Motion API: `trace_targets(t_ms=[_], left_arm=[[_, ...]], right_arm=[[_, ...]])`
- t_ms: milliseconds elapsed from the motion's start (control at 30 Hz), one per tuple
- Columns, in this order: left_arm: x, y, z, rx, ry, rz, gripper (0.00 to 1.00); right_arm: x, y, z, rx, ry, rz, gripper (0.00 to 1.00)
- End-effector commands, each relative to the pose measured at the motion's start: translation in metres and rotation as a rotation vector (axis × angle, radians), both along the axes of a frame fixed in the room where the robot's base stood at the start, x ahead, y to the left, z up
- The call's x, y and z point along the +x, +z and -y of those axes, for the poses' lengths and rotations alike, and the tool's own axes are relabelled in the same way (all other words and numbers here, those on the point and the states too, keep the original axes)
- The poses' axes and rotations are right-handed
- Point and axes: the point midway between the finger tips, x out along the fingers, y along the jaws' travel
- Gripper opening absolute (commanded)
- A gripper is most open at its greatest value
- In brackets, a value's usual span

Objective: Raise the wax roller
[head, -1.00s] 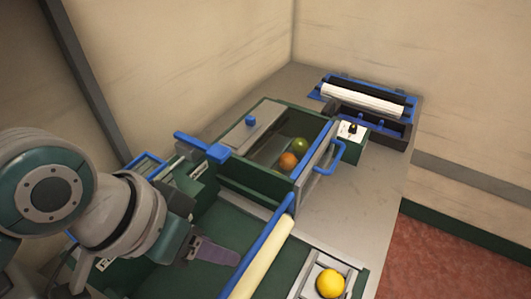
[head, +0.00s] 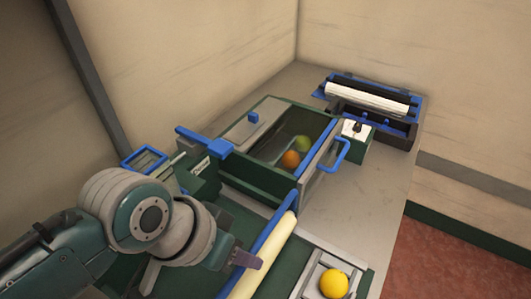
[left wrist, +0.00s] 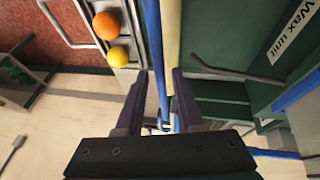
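The cream wax roller (head: 268,255) lies along a blue bar (head: 270,228) at the front of the green machine in the head view. In the left wrist view the roller (left wrist: 174,40) and the bar (left wrist: 153,40) run between my finger lines, beside a panel labelled "Wax unit" (left wrist: 291,30). My left gripper (head: 246,259) is over the roller in the head view. Its two fingers (left wrist: 160,74) stand apart in the wrist view, with no clear contact on the roller. The height gap cannot be told. My right gripper is not in view.
A tray (head: 307,276) right of the roller holds a yellow fruit (head: 333,283). Behind is a green-walled tank (head: 255,182) with an orange (head: 291,159) and a green fruit (head: 302,143). A white roller unit (head: 367,99) stands at the back right.

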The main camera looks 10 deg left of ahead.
Motion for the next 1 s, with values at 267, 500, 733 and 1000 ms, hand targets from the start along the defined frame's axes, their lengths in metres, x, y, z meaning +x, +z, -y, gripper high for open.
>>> trace_targets(t_ms=[267,500,733,1000], left_arm=[[-0.0003,0.0,-0.0002,0.0,0.0,-0.001,0.04],[-0.0004,-0.0001,-0.0002,0.0,0.001,-0.001,0.0],[-0.0004,-0.0001,-0.0002,0.0,0.001,-0.001,0.0],[-0.0004,-0.0001,-0.0001,0.0,0.001,-0.001,0.0]], right_arm=[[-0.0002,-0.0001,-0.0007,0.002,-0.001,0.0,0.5],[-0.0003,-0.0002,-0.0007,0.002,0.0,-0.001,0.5],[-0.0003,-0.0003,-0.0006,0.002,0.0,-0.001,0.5],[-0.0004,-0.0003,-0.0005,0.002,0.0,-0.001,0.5]])
